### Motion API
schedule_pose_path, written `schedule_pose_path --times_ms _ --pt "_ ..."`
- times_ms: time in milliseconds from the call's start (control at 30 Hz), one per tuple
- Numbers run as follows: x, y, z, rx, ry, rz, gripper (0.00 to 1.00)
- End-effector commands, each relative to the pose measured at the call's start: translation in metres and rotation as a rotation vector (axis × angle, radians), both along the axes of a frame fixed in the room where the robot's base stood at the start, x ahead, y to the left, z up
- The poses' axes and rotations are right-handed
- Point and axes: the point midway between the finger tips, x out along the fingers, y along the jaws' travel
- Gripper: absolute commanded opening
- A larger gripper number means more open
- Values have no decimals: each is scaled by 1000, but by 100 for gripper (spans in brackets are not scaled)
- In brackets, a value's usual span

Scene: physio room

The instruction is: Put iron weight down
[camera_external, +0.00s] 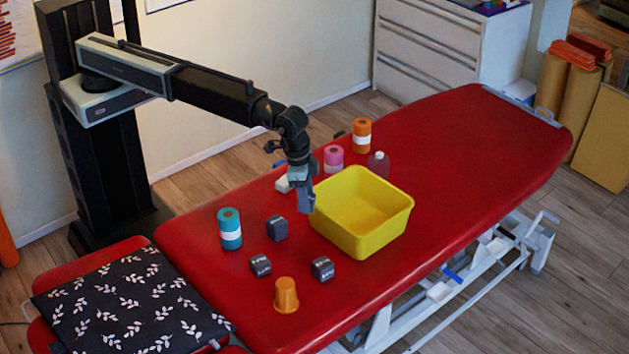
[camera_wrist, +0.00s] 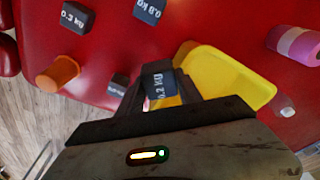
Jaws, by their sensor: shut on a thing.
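My gripper (camera_external: 306,204) is shut on a dark grey iron weight (camera_wrist: 158,82), a small block with white lettering that seems to read 0.2 kg. In the external view the held weight is hard to separate from the fingers. The gripper points down near the left rim of a yellow bin (camera_external: 340,228), which looks empty. In the wrist view the bin (camera_wrist: 228,72) is just beyond and right of the held weight. Similar dark weights (camera_external: 277,227), (camera_external: 260,265) and (camera_external: 322,268) stand on the red couch (camera_external: 450,180), left of the bin.
A teal roll (camera_external: 230,229) and an orange cup (camera_external: 286,295) stand on the couch's near left part. A pink roll (camera_external: 333,159), an orange roll (camera_external: 361,135) and a clear bottle (camera_external: 379,164) stand behind the bin. The couch's right part is clear.

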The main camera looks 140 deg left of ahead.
Motion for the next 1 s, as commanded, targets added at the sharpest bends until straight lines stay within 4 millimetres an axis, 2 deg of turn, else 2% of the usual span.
schedule_pose_path --times_ms 33,133,200,500,600,833,1000 --pt "14 3 3 0 0 -33 0" --pt "31 10 3 1 -1 -88 0" --pt "40 24 0 1 1 -94 0" --pt "49 100 -14 0 1 23 0" --pt "50 117 -16 0 1 55 0" --pt "49 125 -20 0 1 70 0" --pt "49 125 -49 0 1 70 0"
